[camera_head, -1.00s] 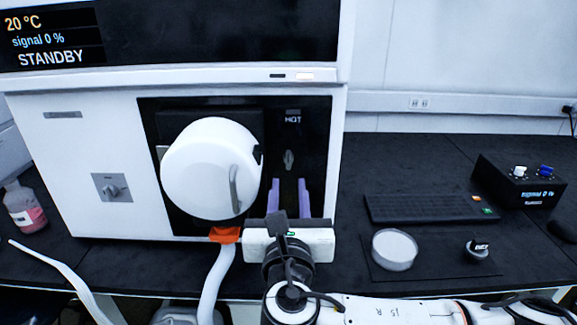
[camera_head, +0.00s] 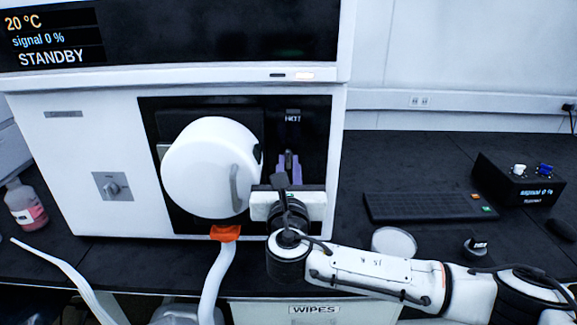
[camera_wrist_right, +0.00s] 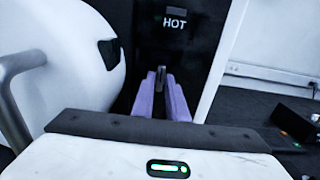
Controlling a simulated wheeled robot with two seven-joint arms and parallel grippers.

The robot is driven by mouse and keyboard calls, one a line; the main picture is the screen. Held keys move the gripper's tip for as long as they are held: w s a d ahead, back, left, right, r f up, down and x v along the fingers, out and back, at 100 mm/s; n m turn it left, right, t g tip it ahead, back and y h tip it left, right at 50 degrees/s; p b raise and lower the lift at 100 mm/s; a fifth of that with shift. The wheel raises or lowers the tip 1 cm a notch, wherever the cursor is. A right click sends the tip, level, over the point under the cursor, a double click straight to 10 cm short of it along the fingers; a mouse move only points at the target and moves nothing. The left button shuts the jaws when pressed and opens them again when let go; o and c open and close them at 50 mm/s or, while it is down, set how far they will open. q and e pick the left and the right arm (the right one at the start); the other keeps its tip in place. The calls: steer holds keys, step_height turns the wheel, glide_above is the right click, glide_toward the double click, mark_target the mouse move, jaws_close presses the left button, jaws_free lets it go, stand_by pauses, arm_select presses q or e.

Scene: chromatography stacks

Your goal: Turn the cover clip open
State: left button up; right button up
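The cover clip (camera_head: 288,160) is a small dark upright tab on the black panel under the HOT label. It also shows in the right wrist view (camera_wrist_right: 161,78). The white round cover (camera_head: 207,168), with a grey curved handle, sits just left of it. My right gripper (camera_head: 289,163) reaches up to the panel, its purple fingers on both sides of the clip. In the right wrist view its fingers (camera_wrist_right: 161,82) stand close together with the clip filling the gap at their tips, so it looks shut on the clip. My left gripper is not in view.
The white instrument (camera_head: 110,140) stands on a black bench (camera_head: 380,165), its screen reading STANDBY. An orange fitting (camera_head: 226,233) with a white hose hangs below the cover. At right are a keyboard (camera_head: 425,207), a round white dish (camera_head: 394,242) and a black control box (camera_head: 520,180).

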jaws_close()
steer(key=shift+f+m, duration=0.1)
steer(key=shift+m, duration=0.3)
steer(key=m+b, duration=0.1)
steer(key=m, duration=0.2)
steer(key=shift+d+m, duration=0.1)
steer(key=shift+m, duration=0.2)
steer(key=m+b, duration=0.2)
steer(key=m, duration=0.4)
steer(key=shift+d+f, duration=0.1)
steer(key=m+b, duration=0.1)
steer(key=m, duration=0.3)
steer(key=m+b, duration=0.1)
steer(key=m, duration=0.1)
steer(key=shift+m, duration=0.8)
